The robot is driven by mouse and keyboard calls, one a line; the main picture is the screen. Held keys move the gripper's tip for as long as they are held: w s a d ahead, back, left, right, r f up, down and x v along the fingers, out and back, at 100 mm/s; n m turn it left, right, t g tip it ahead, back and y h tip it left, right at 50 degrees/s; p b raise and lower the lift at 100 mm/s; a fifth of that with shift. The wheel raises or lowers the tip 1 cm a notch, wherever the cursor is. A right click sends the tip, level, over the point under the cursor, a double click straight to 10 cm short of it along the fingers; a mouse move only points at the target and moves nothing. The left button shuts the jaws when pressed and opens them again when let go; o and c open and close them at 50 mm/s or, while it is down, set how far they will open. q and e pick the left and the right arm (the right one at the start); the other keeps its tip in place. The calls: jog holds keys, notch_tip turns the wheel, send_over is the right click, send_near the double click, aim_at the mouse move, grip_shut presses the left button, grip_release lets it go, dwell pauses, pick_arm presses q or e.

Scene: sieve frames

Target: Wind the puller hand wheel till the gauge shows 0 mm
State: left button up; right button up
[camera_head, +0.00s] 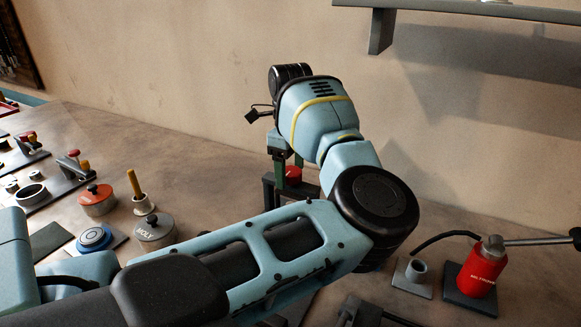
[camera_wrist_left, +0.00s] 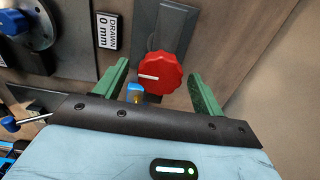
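The red hand wheel (camera_wrist_left: 162,62) has a lobed rim and a white mark pointing left. It sits on a dark grey block in the left wrist view. The gauge (camera_wrist_left: 106,31) beside it reads "DRAWN 0 mm". In the head view the wheel shows as a red disc (camera_head: 293,174) on the dark puller frame (camera_head: 269,191), partly hidden by my arm. My left gripper (camera_head: 287,157) points down just above the wheel. In the left wrist view its green fingers (camera_wrist_left: 157,90) are open on either side of the wheel, with visible gaps. My right gripper is not in view.
A red hydraulic pump (camera_head: 477,270) with a long handle stands at right, beside a small grey cup (camera_head: 416,271). Several weights and fixtures, including an orange-red pot (camera_head: 97,200), stand at left. A shelf (camera_head: 470,12) juts from the wall above right.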

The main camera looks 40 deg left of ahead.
aim_at(290, 171)
pick_arm(q)
jog(key=shift+r, duration=3.9)
jog(key=shift+s+f, duration=0.1)
